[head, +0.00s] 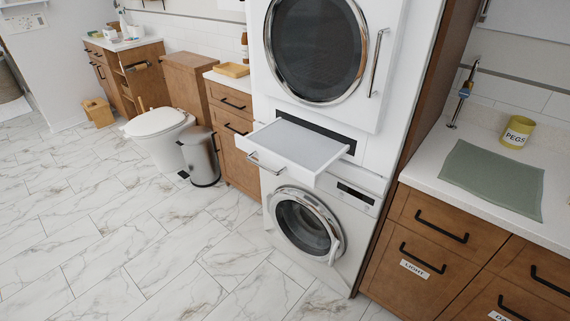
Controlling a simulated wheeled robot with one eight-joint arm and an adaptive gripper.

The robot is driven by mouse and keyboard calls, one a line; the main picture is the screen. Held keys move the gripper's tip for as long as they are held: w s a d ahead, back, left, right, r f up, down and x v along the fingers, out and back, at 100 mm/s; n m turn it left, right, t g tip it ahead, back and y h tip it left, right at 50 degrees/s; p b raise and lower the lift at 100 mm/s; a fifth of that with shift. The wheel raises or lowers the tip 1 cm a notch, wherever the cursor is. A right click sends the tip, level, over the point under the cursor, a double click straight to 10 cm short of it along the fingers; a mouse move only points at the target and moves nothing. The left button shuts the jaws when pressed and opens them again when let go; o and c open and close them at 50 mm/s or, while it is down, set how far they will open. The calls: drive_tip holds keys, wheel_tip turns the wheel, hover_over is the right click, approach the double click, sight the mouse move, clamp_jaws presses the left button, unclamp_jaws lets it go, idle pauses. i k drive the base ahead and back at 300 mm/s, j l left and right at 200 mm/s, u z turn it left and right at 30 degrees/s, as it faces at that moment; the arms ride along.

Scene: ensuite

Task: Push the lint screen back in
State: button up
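A white tray-like drawer with a flat grey top, which I take to be the lint screen (293,146), sticks out between the upper and lower machines. A metal bar handle (264,164) is on its front face. A dark slot (315,130) shows behind it in the white housing. The upper machine (316,50) has a closed round dark door with a vertical metal handle at its right. The lower machine (307,225) also has a round door, which looks shut. My gripper is not in view.
A wooden counter unit (455,225) with a green mat (492,180) and a yellow pegs tub (517,132) stands at right. A steel bin (200,157), a toilet (158,125) and wooden cabinets stand at left. The marble-tiled floor (130,240) in front is clear.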

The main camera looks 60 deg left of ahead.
sight(304, 154)
drive_tip(key=u, duration=1.6)
drive_tip(key=l, duration=0.1)
